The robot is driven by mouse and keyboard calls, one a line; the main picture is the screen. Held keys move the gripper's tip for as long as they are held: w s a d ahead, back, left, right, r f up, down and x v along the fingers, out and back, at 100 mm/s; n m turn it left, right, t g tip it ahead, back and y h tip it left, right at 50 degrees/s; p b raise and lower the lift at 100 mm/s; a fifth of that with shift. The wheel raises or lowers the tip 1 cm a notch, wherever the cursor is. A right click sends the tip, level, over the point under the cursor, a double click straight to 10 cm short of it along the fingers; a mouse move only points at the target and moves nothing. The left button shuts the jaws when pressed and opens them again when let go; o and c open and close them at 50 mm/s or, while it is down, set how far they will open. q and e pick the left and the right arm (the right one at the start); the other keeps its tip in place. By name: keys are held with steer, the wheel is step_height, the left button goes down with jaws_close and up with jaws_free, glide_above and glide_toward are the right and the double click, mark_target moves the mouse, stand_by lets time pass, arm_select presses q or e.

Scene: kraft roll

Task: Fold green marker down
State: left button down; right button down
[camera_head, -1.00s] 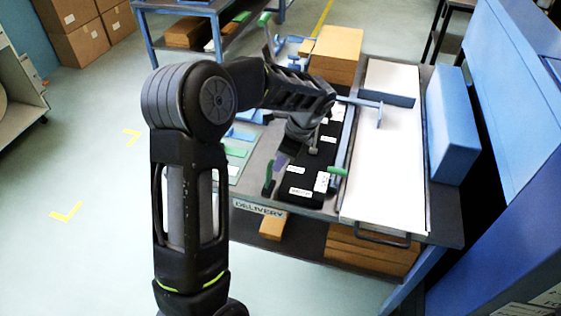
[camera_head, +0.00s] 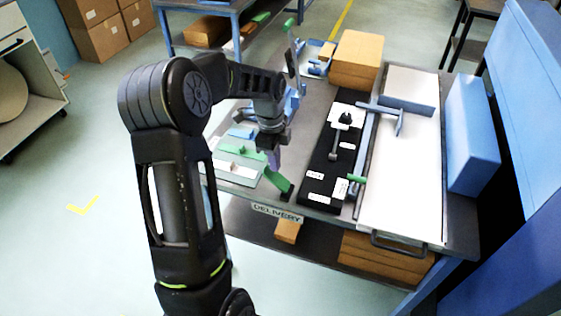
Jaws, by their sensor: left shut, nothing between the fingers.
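The green marker (camera_head: 279,182) is at the table's front edge, left of the black board, on a small dark base. It leans over to the left, its upper end close under my left gripper. My left gripper (camera_head: 273,160) points down just above the marker, its fingers shut with nothing held. I cannot tell whether the fingertips touch the marker. My right gripper is not in view.
The black board (camera_head: 318,187) with white labels and a metal lever lies right of the marker. Farther right are a white panel (camera_head: 399,205) and a blue block (camera_head: 470,137). Coloured cards (camera_head: 232,170) lie left of my gripper. Cardboard boxes (camera_head: 356,62) stand behind.

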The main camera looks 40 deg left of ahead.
arm_select(q)
steer(key=shift+s+a+f+t+h+b, duration=0.2)
steer(key=shift+a+f+h, duration=0.1)
steer(key=shift+a+h, duration=0.2)
steer(key=shift+s+a+f+t+h+b, duration=0.15)
steer(key=shift+a+f+h+b, duration=0.1)
steer(key=shift+a+h, duration=0.2)
steer(key=shift+r, duration=0.1)
steer(key=shift+w+d+r, duration=0.1)
steer(key=shift+d, duration=0.2)
steer(key=shift+w+d+f, duration=0.1)
steer(key=shift+d+f, duration=0.1)
steer(key=shift+f, duration=0.05)
steer(key=shift+w+d, duration=0.15)
steer(key=shift+d, duration=0.25)
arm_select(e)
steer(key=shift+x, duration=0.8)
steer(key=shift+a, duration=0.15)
